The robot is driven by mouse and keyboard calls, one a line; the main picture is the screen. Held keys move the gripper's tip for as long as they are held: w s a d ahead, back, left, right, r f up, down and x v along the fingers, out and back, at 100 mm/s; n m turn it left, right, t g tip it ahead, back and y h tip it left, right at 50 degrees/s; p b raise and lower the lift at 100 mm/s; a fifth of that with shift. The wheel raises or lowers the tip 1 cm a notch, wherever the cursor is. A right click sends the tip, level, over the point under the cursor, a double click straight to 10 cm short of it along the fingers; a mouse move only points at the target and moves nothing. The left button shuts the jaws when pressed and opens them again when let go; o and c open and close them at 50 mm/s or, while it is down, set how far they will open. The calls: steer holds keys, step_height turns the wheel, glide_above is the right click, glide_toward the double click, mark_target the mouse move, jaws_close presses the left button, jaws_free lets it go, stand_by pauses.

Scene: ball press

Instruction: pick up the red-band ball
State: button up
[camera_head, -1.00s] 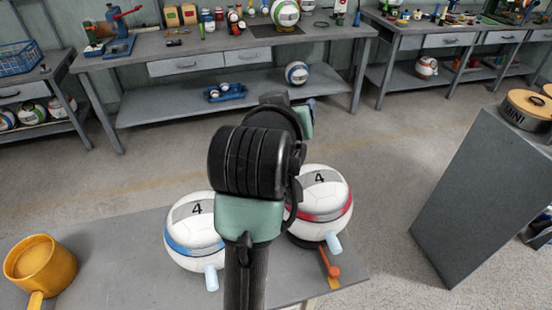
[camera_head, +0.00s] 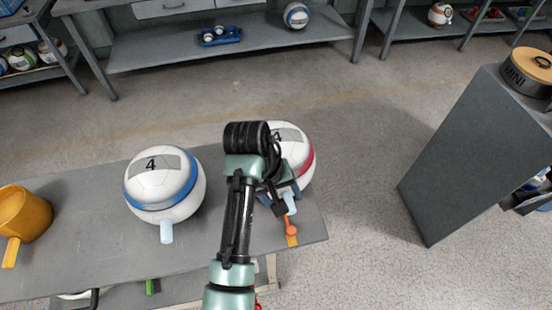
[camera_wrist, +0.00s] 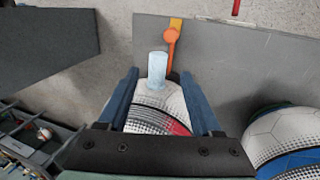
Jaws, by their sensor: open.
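The red-band ball (camera_head: 305,152) is white with a red band and a "4". It sits at the right end of the near grey table (camera_head: 85,190), partly hidden behind my arm. My gripper (camera_head: 283,196) is low at the ball's near side. In the wrist view my gripper (camera_wrist: 164,90) is open, its two blue fingers on either side of the red-band ball (camera_wrist: 158,110). A pale blue peg (camera_wrist: 157,70) sticks out from the ball between the fingers. Whether the fingers touch the ball I cannot tell.
A yellow mug (camera_head: 22,215) is at the far left. An orange-knobbed lever (camera_head: 291,228) lies at the table's front right. A grey pedestal (camera_head: 470,150) stands right.

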mark_target(288, 203)
steer(key=x, duration=0.5)
steer(key=shift+d+f, duration=0.15)
steer(key=shift+d, duration=0.1)
jaws_close()
steer(key=shift+w, duration=0.1)
stand_by(1.1)
